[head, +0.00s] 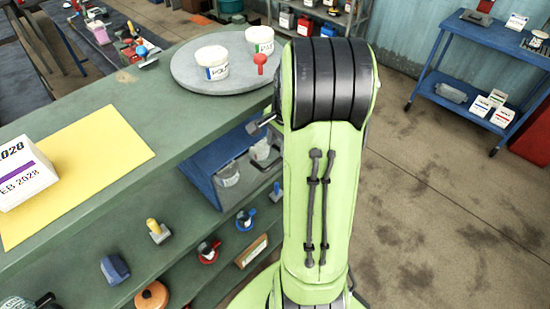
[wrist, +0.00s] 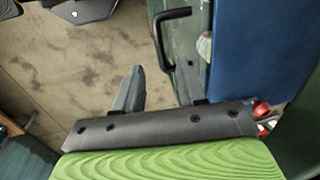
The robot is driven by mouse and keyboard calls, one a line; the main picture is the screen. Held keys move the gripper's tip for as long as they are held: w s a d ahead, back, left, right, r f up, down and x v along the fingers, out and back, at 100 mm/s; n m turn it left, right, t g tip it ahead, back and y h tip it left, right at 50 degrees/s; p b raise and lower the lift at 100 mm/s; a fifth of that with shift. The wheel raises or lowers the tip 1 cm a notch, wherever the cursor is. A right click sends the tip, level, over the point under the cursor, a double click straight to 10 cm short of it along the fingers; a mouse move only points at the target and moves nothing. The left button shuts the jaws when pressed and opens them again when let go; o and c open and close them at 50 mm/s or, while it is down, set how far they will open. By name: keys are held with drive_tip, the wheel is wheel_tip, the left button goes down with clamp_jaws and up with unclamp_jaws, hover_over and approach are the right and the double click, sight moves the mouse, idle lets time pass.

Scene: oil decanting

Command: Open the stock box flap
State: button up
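The blue stock box (head: 205,172) sits in the shelving under the green counter in the head view, with pale tubs (head: 228,174) showing in it. A dark handle (head: 262,123) sticks out near its upper right edge, beside my arm. I cannot tell surely how far the flap is open. In the wrist view, a black bar handle (wrist: 157,42) lies just beyond my gripper (wrist: 158,88), with a blue panel (wrist: 262,50) to the right. My gripper's two fingers are apart, with nothing seen between them.
The green counter (head: 110,93) holds a grey round board (head: 185,75) with white tubs, and a yellow mat (head: 100,165) with a white box (head: 22,172). Several small items stand on the lower shelf. A blue trolley (head: 480,35) stands far right; the floor between is clear.

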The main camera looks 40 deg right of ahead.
sight(274, 163)
drive_tip(key=f, duration=0.2)
drive_tip(key=w+f, duration=0.1)
drive_tip(key=f, duration=0.4)
drive_tip(key=shift+w+a+f, duration=0.1)
drive_tip(key=shift+w+f, duration=0.05)
drive_tip(key=shift+f, duration=0.15)
clamp_jaws()
